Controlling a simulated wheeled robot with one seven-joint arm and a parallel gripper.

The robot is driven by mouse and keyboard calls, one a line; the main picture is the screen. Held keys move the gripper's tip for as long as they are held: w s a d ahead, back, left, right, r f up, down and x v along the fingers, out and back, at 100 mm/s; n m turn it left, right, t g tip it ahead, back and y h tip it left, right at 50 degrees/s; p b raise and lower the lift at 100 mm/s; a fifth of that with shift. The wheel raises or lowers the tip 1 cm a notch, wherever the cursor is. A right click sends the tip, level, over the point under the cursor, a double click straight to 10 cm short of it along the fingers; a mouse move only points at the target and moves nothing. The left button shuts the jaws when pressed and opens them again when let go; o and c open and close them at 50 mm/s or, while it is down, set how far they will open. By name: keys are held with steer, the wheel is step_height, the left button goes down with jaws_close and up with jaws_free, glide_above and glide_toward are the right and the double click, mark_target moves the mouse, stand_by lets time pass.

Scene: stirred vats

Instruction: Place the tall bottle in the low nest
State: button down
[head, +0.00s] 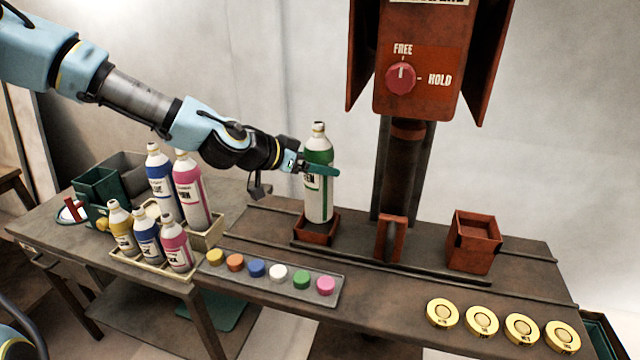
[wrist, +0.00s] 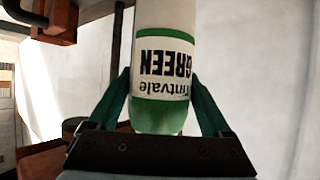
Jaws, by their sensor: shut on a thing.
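The tall bottle (head: 318,196) is white with green bands and stands upright in the head view. Its base is at the low nest (head: 316,232), a small red-brown open box on the bench; the front wall hides the very bottom, so I cannot tell whether it rests on the floor of the nest. My gripper (head: 320,169) is shut on the bottle's upper part, coming from the left. In the wrist view, the bottle (wrist: 165,60) shows its GREEN label upside down between the two teal fingers (wrist: 165,105).
A tray of coloured caps (head: 270,289) and several yellow discs (head: 482,319) lie in front. Several bottles stand in a beige crate (head: 150,262) at left.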

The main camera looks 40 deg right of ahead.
mark_target(317, 182)
steer(key=shift+f+p, duration=0.55)
steer(key=shift+f, duration=1.8)
jaws_free()
